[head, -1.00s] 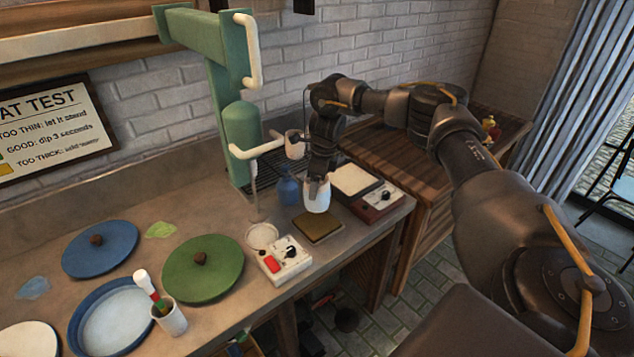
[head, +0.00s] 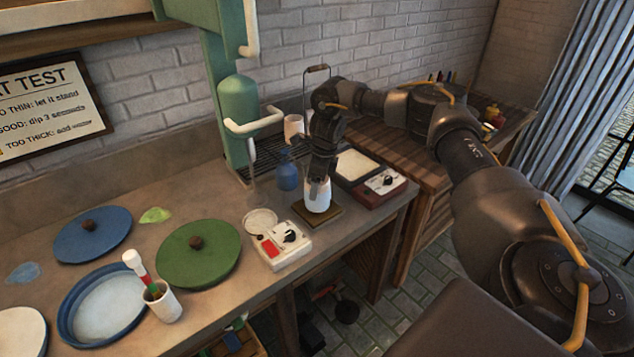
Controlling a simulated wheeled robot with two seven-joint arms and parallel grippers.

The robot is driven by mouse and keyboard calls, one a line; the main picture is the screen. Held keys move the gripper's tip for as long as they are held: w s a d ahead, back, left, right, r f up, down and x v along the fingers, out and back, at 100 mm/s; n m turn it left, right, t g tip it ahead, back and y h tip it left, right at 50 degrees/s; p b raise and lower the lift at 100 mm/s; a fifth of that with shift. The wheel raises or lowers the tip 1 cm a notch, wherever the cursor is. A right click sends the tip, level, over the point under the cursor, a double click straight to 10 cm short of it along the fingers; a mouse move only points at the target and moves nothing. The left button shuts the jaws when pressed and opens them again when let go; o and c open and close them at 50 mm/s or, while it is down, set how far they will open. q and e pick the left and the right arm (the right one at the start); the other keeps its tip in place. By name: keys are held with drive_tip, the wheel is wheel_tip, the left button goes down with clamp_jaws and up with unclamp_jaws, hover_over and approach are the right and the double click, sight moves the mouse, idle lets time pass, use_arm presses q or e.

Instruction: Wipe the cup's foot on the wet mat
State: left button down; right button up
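The white cup (head: 317,203) is upright over the wet mat (head: 334,216), a small brown square pad near the counter's right front. The cup's foot appears down at the mat's surface; whether it presses on it I cannot tell. My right gripper (head: 319,184) reaches down from above and is shut on the cup at its upper part. The gripper and wrist hide part of the cup's rim. My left gripper is not in view.
A blue bottle (head: 287,176) stands just left of the cup. A white box with a red button (head: 285,247) is left of the mat, and a dark red box with a dial (head: 384,184) is at its right. A green lid (head: 185,262) lies further left.

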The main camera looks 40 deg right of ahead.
drive_tip(key=shift+f, duration=0.2)
idle(0.7)
drive_tip(key=shift+d, duration=0.1)
drive_tip(key=shift+d+r, duration=0.1)
drive_tip(key=shift+d, duration=0.55)
drive_tip(key=shift+a, duration=0.2)
drive_tip(key=shift+a+p, duration=0.85)
drive_tip(key=shift+a, duration=0.6)
drive_tip(key=shift+d, duration=0.15)
drive_tip(key=shift+d, duration=1.45)
drive_tip(key=shift+f, duration=0.2)
